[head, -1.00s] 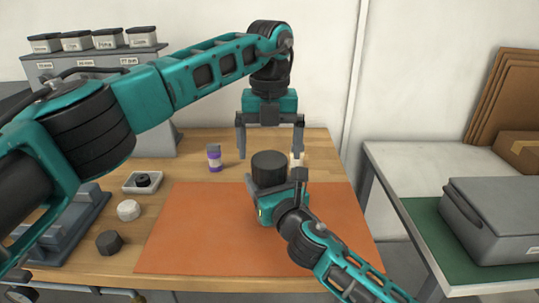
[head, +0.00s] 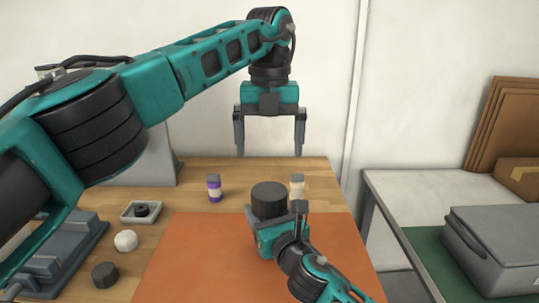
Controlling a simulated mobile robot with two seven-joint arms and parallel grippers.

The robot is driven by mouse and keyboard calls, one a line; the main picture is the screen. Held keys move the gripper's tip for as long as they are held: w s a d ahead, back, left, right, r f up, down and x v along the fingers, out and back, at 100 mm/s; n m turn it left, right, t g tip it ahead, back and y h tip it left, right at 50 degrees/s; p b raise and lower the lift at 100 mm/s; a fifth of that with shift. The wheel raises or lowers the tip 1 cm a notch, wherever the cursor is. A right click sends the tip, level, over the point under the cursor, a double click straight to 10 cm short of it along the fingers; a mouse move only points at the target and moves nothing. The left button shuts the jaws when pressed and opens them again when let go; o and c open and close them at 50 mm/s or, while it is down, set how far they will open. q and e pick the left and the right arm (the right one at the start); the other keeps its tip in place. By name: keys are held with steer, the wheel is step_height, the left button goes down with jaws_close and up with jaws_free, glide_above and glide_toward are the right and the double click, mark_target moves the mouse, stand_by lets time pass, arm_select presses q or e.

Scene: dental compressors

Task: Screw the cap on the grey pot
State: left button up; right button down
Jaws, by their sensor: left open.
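A dark, ribbed round cap or lid (head: 269,199) shows just beyond my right gripper, over the orange mat. The grey pot's body cannot be told apart, as my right gripper hides what is below the dark round top. My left gripper (head: 270,150) is open and empty, pointing down, with its fingertips above and apart from the dark top in the picture. My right gripper (head: 284,222) is low over the mat, right at the dark piece.
The orange mat (head: 190,255) is mostly bare. A purple-labelled bottle (head: 214,189) and a pale bottle (head: 297,186) stand behind it. At left are a small tray (head: 141,212), a white lump (head: 125,240) and a dark hexagonal piece (head: 105,275). A grey case (head: 500,235) lies on the right table.

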steer(key=shift+c, duration=0.6)
jaws_free()
steer(key=p+v, duration=0.1)
steer(key=v, duration=1.2)
